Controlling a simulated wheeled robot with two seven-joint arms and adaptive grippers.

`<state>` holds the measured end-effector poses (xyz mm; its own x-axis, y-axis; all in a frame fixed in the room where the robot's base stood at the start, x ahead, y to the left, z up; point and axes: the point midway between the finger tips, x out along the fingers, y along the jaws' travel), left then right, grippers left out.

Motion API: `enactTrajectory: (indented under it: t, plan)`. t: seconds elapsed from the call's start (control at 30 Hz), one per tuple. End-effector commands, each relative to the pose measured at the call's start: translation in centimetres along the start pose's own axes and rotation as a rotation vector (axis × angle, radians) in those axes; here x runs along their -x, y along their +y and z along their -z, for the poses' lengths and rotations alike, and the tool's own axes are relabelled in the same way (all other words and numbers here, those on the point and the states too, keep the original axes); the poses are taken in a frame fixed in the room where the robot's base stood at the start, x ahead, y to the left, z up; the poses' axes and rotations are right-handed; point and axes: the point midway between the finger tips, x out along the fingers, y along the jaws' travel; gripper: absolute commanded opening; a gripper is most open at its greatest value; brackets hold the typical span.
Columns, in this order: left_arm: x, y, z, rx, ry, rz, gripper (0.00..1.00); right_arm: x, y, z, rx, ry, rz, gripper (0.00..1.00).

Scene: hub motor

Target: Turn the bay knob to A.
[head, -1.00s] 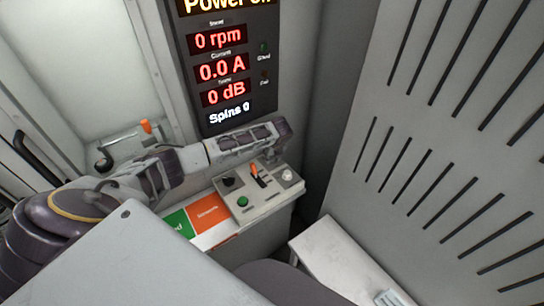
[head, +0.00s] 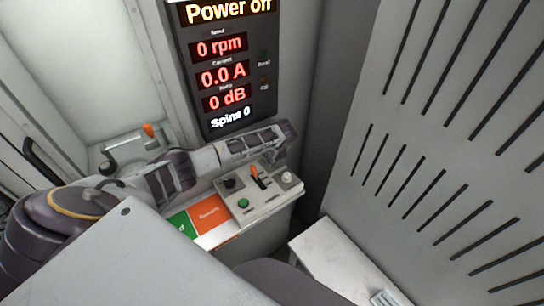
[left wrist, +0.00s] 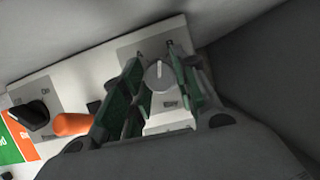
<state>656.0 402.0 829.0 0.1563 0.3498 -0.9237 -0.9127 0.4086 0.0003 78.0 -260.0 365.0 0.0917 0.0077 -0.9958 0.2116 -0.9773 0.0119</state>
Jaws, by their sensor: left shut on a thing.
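The bay knob (left wrist: 160,76) is a round, pale knob with a white pointer line. Its line points roughly up in the left wrist view, and a label plate is in front of it. In the head view the knob (head: 287,177) is at the right end of the control panel (head: 258,204). My left gripper (left wrist: 161,72) has its green-padded fingers on either side of the knob, shut on it. In the head view my left gripper (head: 280,157) is above the panel's right part. My right gripper is not in view.
The panel also carries a black knob (left wrist: 29,115), an orange-handled lever (left wrist: 73,124) and a green button (head: 243,203). The display (head: 222,75) behind reads Power off, 0 rpm. A slotted grey wall (head: 450,130) is on the right. A white surface (head: 335,262) is below.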

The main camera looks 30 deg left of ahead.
Motion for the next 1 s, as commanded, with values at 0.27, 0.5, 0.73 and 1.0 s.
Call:
enactTrajectory:
  t: [0.27, 0.5, 0.73, 1.0]
  plan:
    - [0.3, -0.2, 0.0, 0.175, 0.002, -0.073, 0.06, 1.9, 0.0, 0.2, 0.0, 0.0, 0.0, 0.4]
    - [0.2, -0.3, 0.0, 0.359, 0.002, -0.149, 0.06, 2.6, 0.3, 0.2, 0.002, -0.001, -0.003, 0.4]
    - [0.1, -0.4, -0.1, 0.537, 0.001, -0.223, 0.06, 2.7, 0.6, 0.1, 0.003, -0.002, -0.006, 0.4]
    - [0.0, -0.4, -0.1, 0.69, 0.001, -0.285, 0.06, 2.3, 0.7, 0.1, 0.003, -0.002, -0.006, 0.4]
